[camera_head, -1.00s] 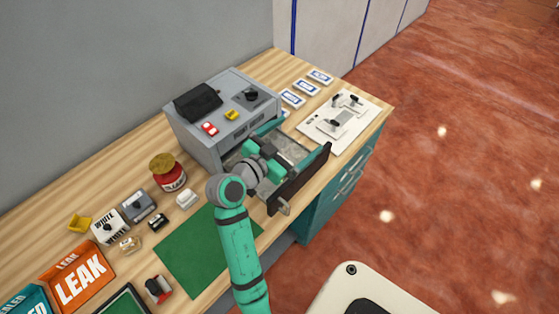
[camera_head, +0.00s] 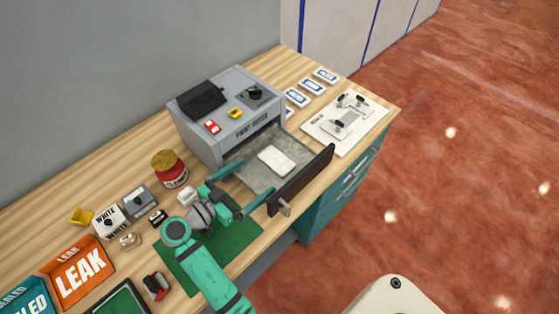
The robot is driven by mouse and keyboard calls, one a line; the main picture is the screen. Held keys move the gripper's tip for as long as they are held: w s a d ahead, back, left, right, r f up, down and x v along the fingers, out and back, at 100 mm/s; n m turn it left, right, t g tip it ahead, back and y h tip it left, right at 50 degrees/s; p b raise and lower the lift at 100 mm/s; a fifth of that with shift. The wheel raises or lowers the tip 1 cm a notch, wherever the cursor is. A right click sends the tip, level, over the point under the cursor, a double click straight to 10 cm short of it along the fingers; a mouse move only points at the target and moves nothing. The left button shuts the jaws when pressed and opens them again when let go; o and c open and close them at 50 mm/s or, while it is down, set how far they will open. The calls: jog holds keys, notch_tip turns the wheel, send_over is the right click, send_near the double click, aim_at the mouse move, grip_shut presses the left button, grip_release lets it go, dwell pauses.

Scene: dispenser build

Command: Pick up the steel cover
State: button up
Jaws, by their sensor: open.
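My gripper (camera_head: 250,182) is open, with its two teal fingers spread toward the open drawer (camera_head: 249,177). It is over the near left side of the drawer, above the green mat's far edge, and nothing shows between the fingers. A small grey metallic block with a dark knob (camera_head: 139,200) stands on the bench to the left of my gripper, apart from it. It looks most like the steel cover, though I cannot tell for certain. A pale flat plate (camera_head: 276,161) lies in the drawer, clear of the fingers.
The grey dispenser (camera_head: 225,120) stands behind the drawer. The green mat (camera_head: 240,235) is partly under my arm.

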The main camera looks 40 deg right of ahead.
aim_at(270, 165)
jog(key=d, duration=0.7)
jog(key=shift+w+d+f, duration=0.2)
jog(key=shift+w+f, duration=0.1)
jog(key=shift+f, duration=0.05)
jog(key=shift+w+d, duration=0.1)
jog(key=shift+d, duration=0.35)
jog(key=shift+w, duration=0.1)
jog(key=shift+a, duration=0.1)
jog(key=c, duration=0.8)
jog(key=shift+s, duration=0.25)
jog(key=shift+c, duration=0.5)
jog(key=shift+r, duration=0.6)
notch_tip(270, 165, up, 27)
